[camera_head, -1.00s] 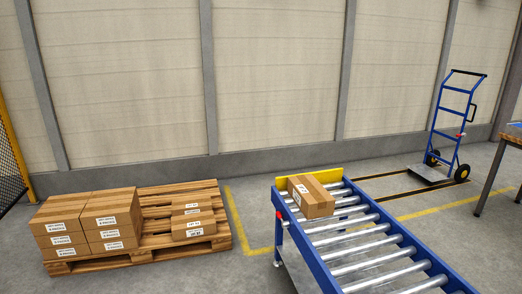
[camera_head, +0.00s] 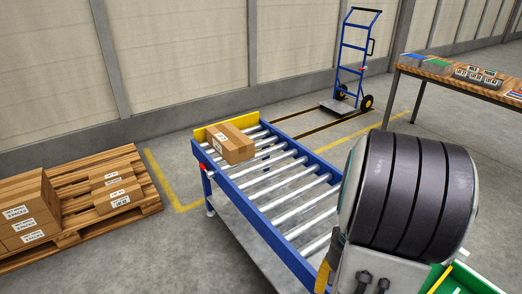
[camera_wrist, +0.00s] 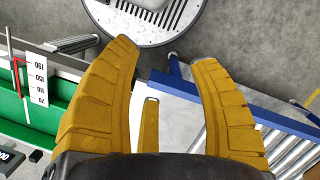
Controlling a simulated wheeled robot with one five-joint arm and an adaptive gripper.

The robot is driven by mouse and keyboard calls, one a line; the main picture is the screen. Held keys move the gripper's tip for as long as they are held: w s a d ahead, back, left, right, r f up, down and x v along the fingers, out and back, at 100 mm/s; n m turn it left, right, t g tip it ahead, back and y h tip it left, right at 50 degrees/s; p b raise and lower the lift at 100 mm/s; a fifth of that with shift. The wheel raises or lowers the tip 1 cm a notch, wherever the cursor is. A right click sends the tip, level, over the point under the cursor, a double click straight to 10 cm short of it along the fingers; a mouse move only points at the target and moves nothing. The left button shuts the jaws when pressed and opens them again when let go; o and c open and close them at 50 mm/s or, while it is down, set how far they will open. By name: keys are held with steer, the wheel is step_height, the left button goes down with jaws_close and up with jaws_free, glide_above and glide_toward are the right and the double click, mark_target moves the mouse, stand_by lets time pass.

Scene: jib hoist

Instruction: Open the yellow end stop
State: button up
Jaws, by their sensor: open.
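The yellow end stop (camera_head: 216,125) is a flat bar standing upright across the far end of the roller conveyor (camera_head: 262,210). A cardboard box (camera_head: 236,147) sits on the rollers right beside it and hides part of it. My gripper (camera_wrist: 165,54) has yellow fingers, spread wide with nothing between them. In the head view, a yellow finger (camera_head: 325,268) shows at the conveyor's near end, far from the end stop; the rest is hidden by my arm. The end stop is not seen in the wrist view.
A red knob (camera_head: 204,167) is on the conveyor's left side. A pallet (camera_head: 140,197) with boxes stands at left, a hand truck (camera_head: 355,60) behind, a table (camera_head: 448,80) at back right. A green surface with a numbered scale (camera_wrist: 38,75) lies left of my fingers.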

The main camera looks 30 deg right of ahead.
steer(key=w+a+r+n+t+h, duration=0.1)
steer(key=w+a+r+n+t, duration=0.15)
steer(key=a+r+n, duration=0.4)
steer(key=w+a+r+n+t+h, duration=0.1)
steer(key=w+a+n, duration=0.3)
steer(key=a, duration=0.5)
step_height(320, 180, up, 17)
steer(key=t+p, duration=0.1)
steer(key=p, duration=1.4)
steer(key=shift+s, duration=0.3)
steer(key=shift+f, duration=0.15)
